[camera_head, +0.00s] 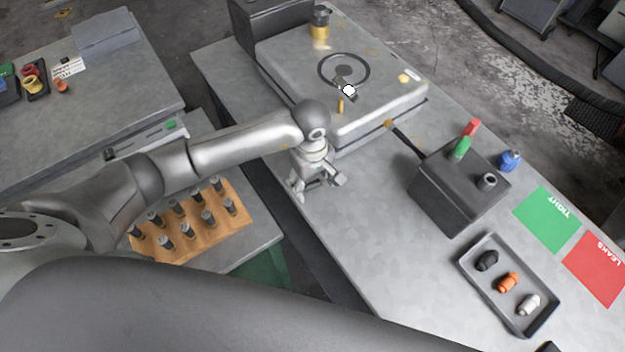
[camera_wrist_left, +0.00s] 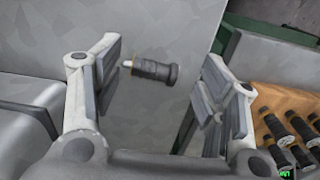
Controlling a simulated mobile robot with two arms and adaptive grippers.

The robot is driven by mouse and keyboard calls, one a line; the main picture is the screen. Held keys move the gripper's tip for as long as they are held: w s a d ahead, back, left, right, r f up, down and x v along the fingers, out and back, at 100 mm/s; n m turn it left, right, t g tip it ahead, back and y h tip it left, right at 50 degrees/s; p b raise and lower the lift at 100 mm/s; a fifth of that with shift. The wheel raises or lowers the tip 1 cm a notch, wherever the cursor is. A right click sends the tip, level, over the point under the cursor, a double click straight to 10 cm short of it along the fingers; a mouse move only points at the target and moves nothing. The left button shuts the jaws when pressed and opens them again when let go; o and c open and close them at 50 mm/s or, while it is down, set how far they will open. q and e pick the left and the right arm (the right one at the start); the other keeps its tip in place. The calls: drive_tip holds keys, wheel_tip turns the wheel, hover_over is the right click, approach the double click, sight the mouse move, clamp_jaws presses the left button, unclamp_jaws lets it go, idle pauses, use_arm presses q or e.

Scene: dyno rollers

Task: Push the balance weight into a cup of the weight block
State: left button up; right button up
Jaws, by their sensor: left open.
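My left gripper (camera_head: 317,187) is over the left edge of the grey bench with its fingers apart. In the left wrist view a dark ribbed cylinder with a pale tip (camera_wrist_left: 152,70) is on the bench surface between the open fingers, touching neither. I cannot tell whether this is the balance weight. In the head view it is hidden by the gripper. A wooden block (camera_head: 190,248) holds several similar dark cylinders in rows, on a lower table left of the bench; its edge also shows in the left wrist view (camera_wrist_left: 268,92). I cannot tell for sure which thing is the weight block.
A grey machine with a round disc (camera_head: 345,69) stands behind the gripper. A dark box (camera_head: 458,190) with red and green pegs and a dark tray (camera_head: 509,285) of small fittings are to the right. Green and red mats lie beyond. The bench between gripper and tray is clear.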

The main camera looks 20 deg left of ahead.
use_arm(q)
wheel_tip(320, 180, up, 12)
idle(0.6)
drive_tip(key=shift+s, duration=0.1)
idle(0.5)
